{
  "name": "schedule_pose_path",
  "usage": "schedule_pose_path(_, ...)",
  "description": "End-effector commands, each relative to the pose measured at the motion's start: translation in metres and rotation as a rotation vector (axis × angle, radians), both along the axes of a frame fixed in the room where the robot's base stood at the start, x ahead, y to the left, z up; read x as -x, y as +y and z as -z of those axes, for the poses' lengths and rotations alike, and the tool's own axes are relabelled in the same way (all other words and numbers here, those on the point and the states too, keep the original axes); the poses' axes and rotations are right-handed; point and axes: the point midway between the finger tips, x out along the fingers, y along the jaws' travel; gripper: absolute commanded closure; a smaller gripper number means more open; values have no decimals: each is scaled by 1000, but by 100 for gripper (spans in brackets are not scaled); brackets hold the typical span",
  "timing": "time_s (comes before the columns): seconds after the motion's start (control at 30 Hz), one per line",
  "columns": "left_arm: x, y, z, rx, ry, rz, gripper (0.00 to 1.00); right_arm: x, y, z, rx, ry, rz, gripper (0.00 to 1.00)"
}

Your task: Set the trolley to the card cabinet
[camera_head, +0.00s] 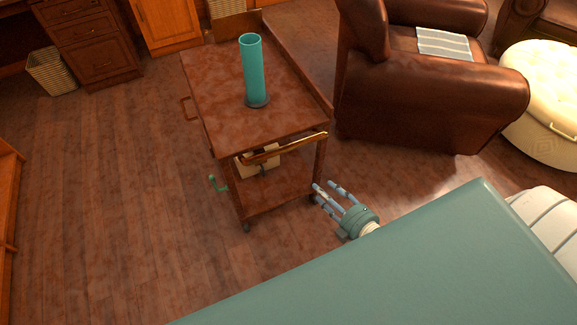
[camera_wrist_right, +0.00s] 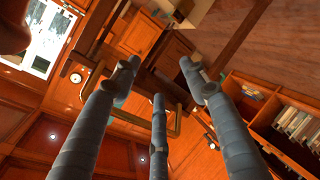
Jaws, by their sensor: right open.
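The trolley (camera_head: 205,91) is brown, with two shelves and small castors. It stands upright in the middle of the head view. My right gripper (camera_head: 324,190) is low, just right of the trolley's near corner and below the handle. Its fingers are spread and empty, apart from the handle as far as I see. The three fingers also show in the right wrist view (camera_wrist_right: 156,85). Which furniture is the card cabinet I cannot tell; an orange wooden cabinet (camera_head: 168,20) stands behind the trolley. My left gripper is out of view.
A teal cylinder (camera_head: 253,70) stands on the trolley top. A box (camera_head: 258,160) sits on its lower shelf, and a green hook (camera_head: 217,184) sticks out left. A leather armchair (camera_head: 430,95) stands close right. A basket (camera_head: 52,72) is far left. The left floor is clear.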

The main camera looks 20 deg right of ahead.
Motion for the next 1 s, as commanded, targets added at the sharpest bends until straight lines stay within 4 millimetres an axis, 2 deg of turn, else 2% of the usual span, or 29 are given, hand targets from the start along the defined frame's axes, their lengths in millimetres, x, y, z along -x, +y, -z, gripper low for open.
schedule_pose_path(0.03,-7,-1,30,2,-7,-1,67,-13,3,0,61,-102,-55,55)
schedule_pose_path(0.1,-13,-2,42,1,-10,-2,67,-24,8,-29,151,-249,-125,55)
schedule_pose_path(0.23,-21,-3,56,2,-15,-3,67,-29,19,-74,284,-472,-216,55)
schedule_pose_path(0.3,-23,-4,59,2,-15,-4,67,-28,24,-90,327,-546,-240,55)
schedule_pose_path(0.4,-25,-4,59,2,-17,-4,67,-28,28,-104,358,-600,-257,55)
schedule_pose_path(0.57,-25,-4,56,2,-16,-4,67,-43,34,-113,363,-612,-257,55)
schedule_pose_path(0.8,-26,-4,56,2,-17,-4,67,-84,52,-120,361,-611,-257,55)
schedule_pose_path(1.0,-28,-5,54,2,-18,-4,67,-112,64,-124,361,-606,-257,55)
